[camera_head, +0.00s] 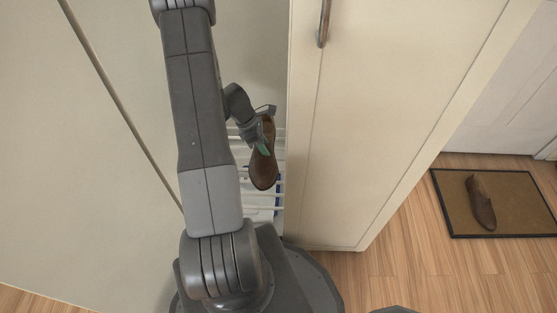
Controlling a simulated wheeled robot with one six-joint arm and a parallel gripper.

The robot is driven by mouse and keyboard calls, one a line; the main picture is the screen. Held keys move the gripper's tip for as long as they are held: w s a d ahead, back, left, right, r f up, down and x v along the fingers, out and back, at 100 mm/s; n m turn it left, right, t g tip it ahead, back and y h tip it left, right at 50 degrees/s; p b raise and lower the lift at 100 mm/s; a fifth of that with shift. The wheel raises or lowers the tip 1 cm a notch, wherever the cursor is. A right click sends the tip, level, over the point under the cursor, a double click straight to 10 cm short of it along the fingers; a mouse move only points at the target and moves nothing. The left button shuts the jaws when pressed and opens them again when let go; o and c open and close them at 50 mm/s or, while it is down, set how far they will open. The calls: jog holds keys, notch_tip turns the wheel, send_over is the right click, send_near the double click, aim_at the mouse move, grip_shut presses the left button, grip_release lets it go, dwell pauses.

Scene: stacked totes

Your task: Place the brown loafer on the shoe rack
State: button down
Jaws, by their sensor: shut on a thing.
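A brown loafer (264,172) is in my gripper (262,128), inside the narrow opening between the pale cabinet panels. The gripper is shut on the shoe near its upper end, and the toe points down in the picture. The shoe rack (276,211), with white bars and blue parts, lies below and behind the shoe. My arm and the loafer hide much of it. I cannot tell whether the shoe touches the rack. A second brown loafer (482,203) lies on the doormat at the right.
A cabinet door (385,110) with a metal handle (324,24) stands right of the opening. A pale panel (75,150) borders it on the left. The dark-edged doormat (525,205) lies by a white door. The wood floor (400,260) between mat and cabinet is clear.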

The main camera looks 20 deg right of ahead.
aim_at(265, 164)
notch_tip(265, 164, down, 10)
jog(key=b, duration=0.3)
jog(key=shift+r, duration=0.25)
jog(key=shift+f+b, duration=0.2)
jog(key=shift+b, duration=0.1)
jog(key=c, duration=1)
grip_release()
jog(key=shift+r, duration=0.1)
jog(key=shift+o, duration=0.2)
jog(key=p+v, duration=0.4)
jog(key=v, duration=0.8)
jog(key=shift+p, duration=0.4)
jog(key=shift+r, duration=0.1)
